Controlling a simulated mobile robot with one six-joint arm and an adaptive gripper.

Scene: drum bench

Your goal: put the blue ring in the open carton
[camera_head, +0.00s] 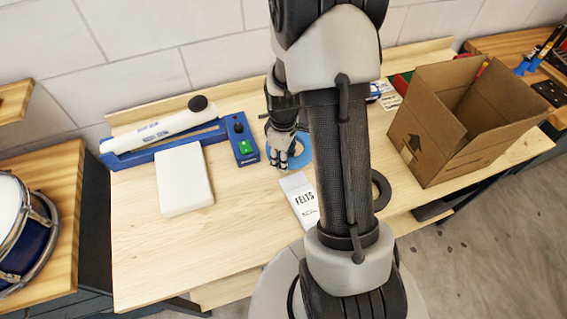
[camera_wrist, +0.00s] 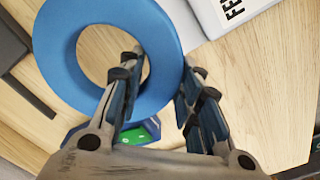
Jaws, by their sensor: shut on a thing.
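The blue ring (camera_wrist: 62,62) fills the upper left of the wrist view. My gripper (camera_wrist: 160,75) is shut on its rim, with one finger inside the hole and the other outside. In the head view my gripper (camera_head: 283,163) is over the middle of the bench, and part of the blue ring (camera_head: 303,152) shows behind it. I cannot tell whether the ring touches the bench. The open carton (camera_head: 440,135) stands at the right end of the bench with its top open, well to the right of my gripper.
A white box marked FELTS (camera_head: 301,201) lies close by the ring. A dark ring (camera_head: 381,187) is partly hidden behind my arm. A blue device with a green switch (camera_head: 242,140), a white block (camera_head: 183,180) and a blue-and-white sealer (camera_head: 160,133) stand left. The front left bench is clear.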

